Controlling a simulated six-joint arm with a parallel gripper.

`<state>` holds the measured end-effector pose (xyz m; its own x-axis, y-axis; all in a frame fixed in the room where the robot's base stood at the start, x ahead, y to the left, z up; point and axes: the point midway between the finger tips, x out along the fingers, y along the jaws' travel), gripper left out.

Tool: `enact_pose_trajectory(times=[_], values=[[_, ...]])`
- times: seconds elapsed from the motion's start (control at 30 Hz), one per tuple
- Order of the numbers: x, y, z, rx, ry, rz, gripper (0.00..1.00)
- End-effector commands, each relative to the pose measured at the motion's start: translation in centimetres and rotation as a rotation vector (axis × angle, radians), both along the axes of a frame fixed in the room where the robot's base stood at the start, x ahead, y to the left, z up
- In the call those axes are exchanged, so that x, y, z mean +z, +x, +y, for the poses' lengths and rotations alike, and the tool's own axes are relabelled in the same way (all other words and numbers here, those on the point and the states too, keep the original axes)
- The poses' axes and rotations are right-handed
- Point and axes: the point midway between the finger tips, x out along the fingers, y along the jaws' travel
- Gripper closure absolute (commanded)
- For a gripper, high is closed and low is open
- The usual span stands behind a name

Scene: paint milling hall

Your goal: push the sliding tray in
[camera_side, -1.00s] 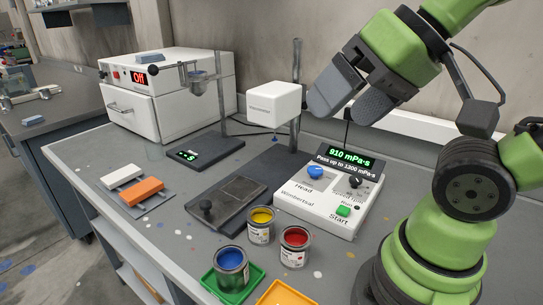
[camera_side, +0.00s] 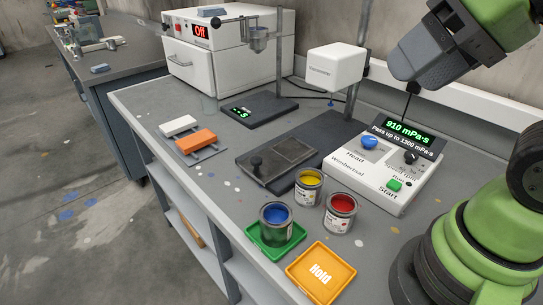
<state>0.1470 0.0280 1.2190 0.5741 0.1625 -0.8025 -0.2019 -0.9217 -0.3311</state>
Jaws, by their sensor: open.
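The sliding tray (camera_side: 273,176) is a dark flat plate with a black knob (camera_side: 256,163) at its front left end. It lies on the bench in line with the dark base of the white-headed instrument (camera_side: 336,66), extending from it toward the front left. A square lighter patch (camera_side: 293,151) sits on the dark surface behind the knob. My gripper (camera_side: 422,72) is open and empty at the upper right, above the control box and well away from the knob.
The control box (camera_side: 376,182) reads 910 mPa·s. Yellow (camera_side: 308,187) and red (camera_side: 340,213) paint cans stand close to the tray's right. A blue can (camera_side: 275,222) stands in a green tray (camera_side: 263,250); the orange Hold tray (camera_side: 322,272) is empty. Bench left of the knob is mostly clear.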

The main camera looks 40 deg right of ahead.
Motion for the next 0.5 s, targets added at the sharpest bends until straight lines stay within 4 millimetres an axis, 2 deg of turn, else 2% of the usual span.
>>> enact_pose_trajectory(times=[0.03, 0.17, 0.2, 0.23, 0.37, 0.5], values=[[0.2, 0.6, 0.1, 0.041, -0.029, 0.012, 0.56], [0.7, 3.3, 0.4, 0.251, -0.182, 0.056, 0.86], [0.7, 4.5, 0.6, 0.341, -0.241, 0.073, 0.95], [0.7, 5.4, 0.8, 0.411, -0.288, 0.085, 1.00], [-0.1, 9.5, 1.9, 0.726, -0.481, 0.135, 1.00], [-2.3, 13.9, 3.6, 1.079, -0.671, 0.188, 1.00]])
